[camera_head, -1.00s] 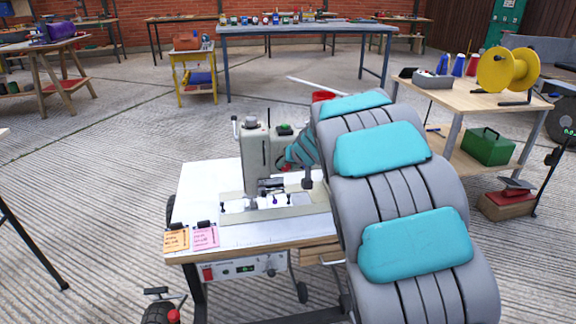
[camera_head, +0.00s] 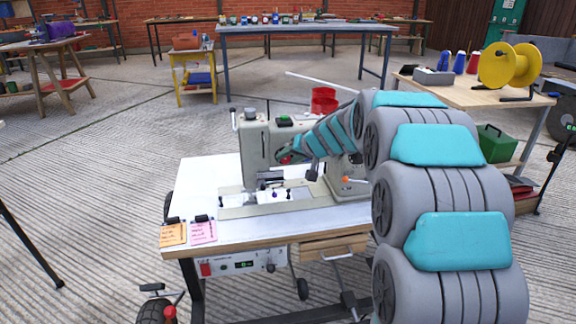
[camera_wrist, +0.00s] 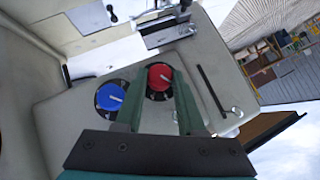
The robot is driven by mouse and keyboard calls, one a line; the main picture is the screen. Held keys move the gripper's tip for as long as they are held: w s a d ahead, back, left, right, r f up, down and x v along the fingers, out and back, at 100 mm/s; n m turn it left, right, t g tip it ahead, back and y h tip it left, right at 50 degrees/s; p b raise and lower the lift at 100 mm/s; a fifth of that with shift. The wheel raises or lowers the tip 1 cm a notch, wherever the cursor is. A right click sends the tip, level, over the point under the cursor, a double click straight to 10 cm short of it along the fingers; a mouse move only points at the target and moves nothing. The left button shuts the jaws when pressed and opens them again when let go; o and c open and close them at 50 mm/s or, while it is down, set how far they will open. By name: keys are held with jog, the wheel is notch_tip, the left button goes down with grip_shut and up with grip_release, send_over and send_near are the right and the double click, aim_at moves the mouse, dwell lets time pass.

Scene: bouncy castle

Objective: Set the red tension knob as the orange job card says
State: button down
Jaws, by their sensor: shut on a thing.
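The red tension knob (camera_wrist: 160,76) sits on the pale sewing machine head (camera_head: 256,150), between my two green fingertips. My gripper (camera_wrist: 159,80) is shut on it, one finger on each side. A short white mark shows on the knob's face, but the scale around it is mostly hidden by the fingers. A blue knob (camera_wrist: 110,95) with a white mark is just left of the left finger. The orange job card (camera_head: 173,235) lies clipped at the table's front left corner, its writing too small to read.
A pink card (camera_head: 203,232) is beside the orange one. The sewing table (camera_head: 290,232) has a control box (camera_head: 240,264) under its front edge. A red container (camera_head: 323,100) stands behind the machine. A bench with a yellow spool (camera_head: 508,65) is to the right.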

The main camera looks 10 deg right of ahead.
jog(key=y+b, duration=0.1)
jog(key=m+y+b, duration=0.1)
jog(key=b, duration=0.1)
jog(key=y+b, duration=0.1)
jog(key=shift+d+f+m+t, duration=0.25)
jog(key=shift+f+m+t, duration=0.05)
jog(key=shift+f+m, duration=0.1)
jog(key=shift+m+t+y+b, duration=0.3)
jog(key=shift+m+y+b, duration=0.2)
jog(key=shift+y+b, duration=0.4)
jog(key=shift+d+r, duration=0.1)
jog(key=shift+d, duration=0.05)
jog(key=c, duration=0.5)
grip_release()
jog(key=v, duration=0.7)
jog(key=shift+s+d+r, duration=0.15)
jog(key=shift+s+d, duration=0.1)
jog(key=shift+a, duration=0.1)
